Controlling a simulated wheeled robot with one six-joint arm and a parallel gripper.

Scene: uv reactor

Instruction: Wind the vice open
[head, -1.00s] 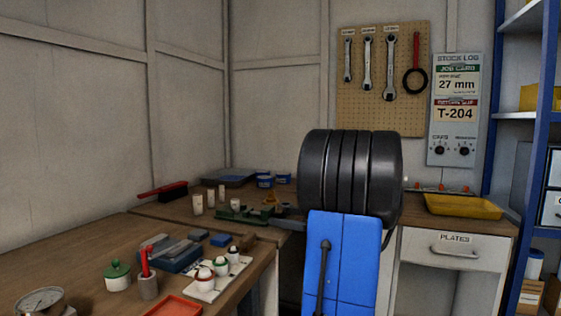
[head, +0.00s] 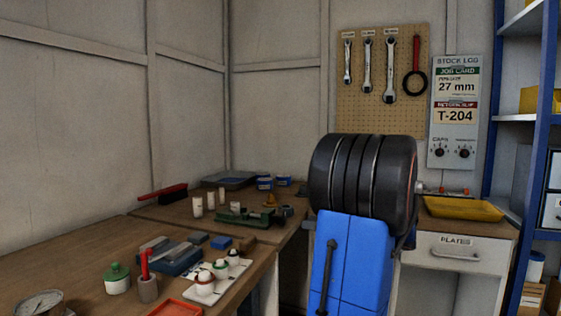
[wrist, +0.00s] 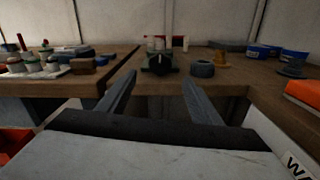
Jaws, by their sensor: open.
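The green vice (head: 243,216) sits on the back workbench, left of my arm in the head view. In the wrist view the vice (wrist: 158,62) is ahead, near the bench's front edge, with a dark part facing me. Its handle and the jaw gap are too small to make out. My gripper (wrist: 160,78) is open and empty, its two fingers spread and pointing toward the vice. It is apart from the vice, with a gap in between. The gripper is hidden in the head view behind my arm.
White cylinders (head: 210,203) stand behind the vice. A dark ring-shaped object (wrist: 202,69) and an orange-yellow piece (wrist: 222,61) are right of it. A tray with red-banded pieces (head: 215,279) stands on the left bench. A yellow tray (head: 463,208) is at right.

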